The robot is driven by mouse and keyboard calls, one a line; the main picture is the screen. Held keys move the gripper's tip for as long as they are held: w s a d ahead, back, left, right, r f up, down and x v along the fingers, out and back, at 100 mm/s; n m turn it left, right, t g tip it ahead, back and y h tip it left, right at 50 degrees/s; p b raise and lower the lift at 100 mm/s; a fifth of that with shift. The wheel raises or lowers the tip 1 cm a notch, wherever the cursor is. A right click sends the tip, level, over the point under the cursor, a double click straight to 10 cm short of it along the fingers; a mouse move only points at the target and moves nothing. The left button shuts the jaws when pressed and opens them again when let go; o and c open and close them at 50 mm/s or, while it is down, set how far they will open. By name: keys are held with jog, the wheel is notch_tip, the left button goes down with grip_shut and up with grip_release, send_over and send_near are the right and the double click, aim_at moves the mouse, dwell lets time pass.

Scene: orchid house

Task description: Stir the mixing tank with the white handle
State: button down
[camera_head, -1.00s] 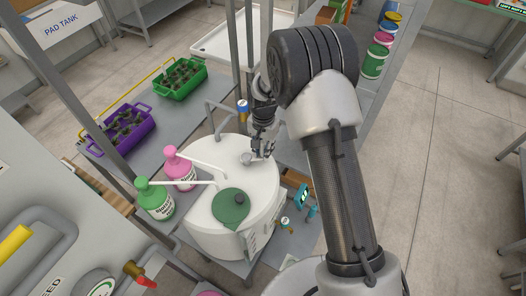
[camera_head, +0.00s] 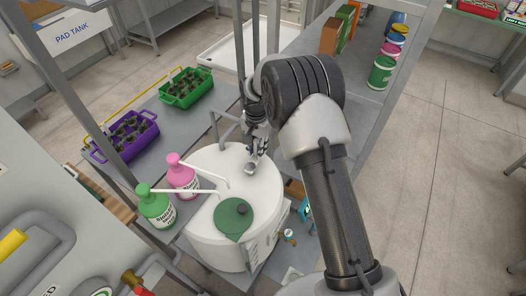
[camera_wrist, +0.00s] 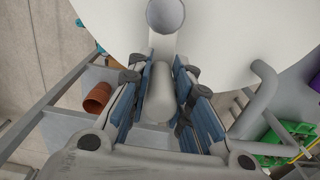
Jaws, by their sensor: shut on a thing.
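The white mixing tank (camera_head: 215,243) stands on a grey bench in the head view, with a green round cover (camera_head: 229,214) over part of its top. My gripper (camera_head: 254,160) is over the far right part of the tank top. In the wrist view my gripper (camera_wrist: 158,100) has its blue-padded fingers on both sides of a pale cylindrical handle (camera_wrist: 159,88), shut on it. Beyond the handle lies a grey round end (camera_wrist: 165,14) against the white tank top (camera_wrist: 225,35); it also shows in the head view (camera_head: 249,168). Whatever lies inside the tank is hidden.
A green bottle (camera_head: 155,208) and a pink bottle (camera_head: 183,178) stand left of the tank, their white spouts reaching over it. A purple tray (camera_head: 125,140) and a green tray (camera_head: 187,88) of plants lie behind. A grey bent pipe (camera_head: 214,125) rises at the tank's back.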

jog(key=shift+w+a, duration=0.15)
jog(key=shift+a, duration=0.5)
jog(key=shift+s+a+f+b, duration=0.1)
jog(key=shift+a+b, duration=0.05)
jog(key=shift+a, duration=0.75)
jog(key=shift+s+a+b, duration=0.1)
jog(key=shift+a+b, duration=0.05)
jog(key=shift+a, duration=0.75)
jog(key=s+a, duration=0.2)
jog(key=shift+s+a, duration=0.25)
jog(key=shift+a, duration=0.05)
